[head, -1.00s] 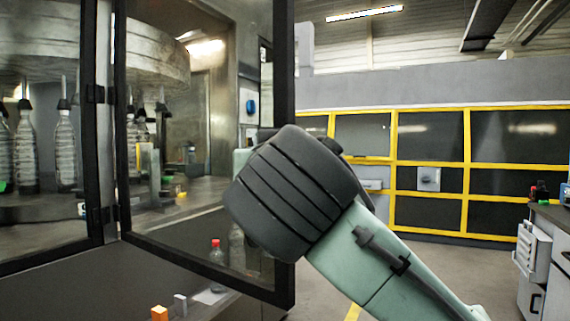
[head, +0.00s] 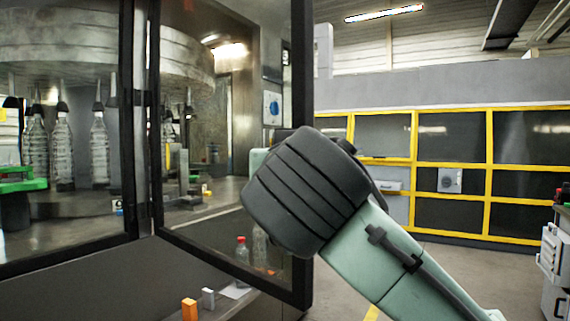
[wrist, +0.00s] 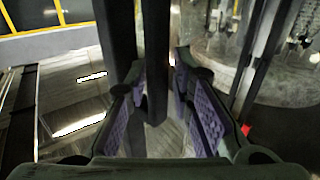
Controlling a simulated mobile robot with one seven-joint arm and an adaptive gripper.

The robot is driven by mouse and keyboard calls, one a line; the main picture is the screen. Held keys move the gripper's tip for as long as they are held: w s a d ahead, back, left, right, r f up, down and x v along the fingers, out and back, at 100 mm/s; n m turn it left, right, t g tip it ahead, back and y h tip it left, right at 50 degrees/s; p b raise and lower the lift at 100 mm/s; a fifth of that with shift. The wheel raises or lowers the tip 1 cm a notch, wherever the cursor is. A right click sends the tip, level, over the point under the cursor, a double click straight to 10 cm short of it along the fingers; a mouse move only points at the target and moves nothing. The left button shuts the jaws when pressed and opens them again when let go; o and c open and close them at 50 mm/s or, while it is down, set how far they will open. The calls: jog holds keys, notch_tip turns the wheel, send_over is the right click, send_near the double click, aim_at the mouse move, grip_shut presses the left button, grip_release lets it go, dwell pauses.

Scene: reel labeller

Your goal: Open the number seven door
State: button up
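The black-framed glass door (head: 228,262) of the machine stands swung out, its free edge at the right; no number seven is readable on it. My gripper is hidden behind my dark wrist link in the head view, close to that free edge. In the wrist view my gripper (wrist: 162,118) has its two purple-padded fingers apart. A dark upright bar (wrist: 156,60), seemingly part of the door, stands between them. Gaps show beside the bar, and I cannot tell whether either pad touches it.
A second glazed panel (head: 130,120) is left of the door. Inside the machine are clear bottles (head: 62,150). A red-capped bottle (head: 241,250) and an orange block (head: 189,309) sit low by the door. Yellow-framed panels (head: 415,140) line the back; a cabinet (head: 553,255) is at right. Floor between is open.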

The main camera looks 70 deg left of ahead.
jog(key=shift+o, duration=0.7)
jog(key=shift+s+a+f, duration=0.1)
jog(key=shift+s+a, duration=0.3)
jog(key=shift+s, duration=0.15)
jog(key=shift+w+d, duration=0.1)
jog(key=shift+w, duration=0.1)
jog(key=shift+w+d, duration=0.1)
jog(key=shift+d, duration=0.05)
jog(key=v, duration=0.7)
jog(key=shift+d, duration=0.15)
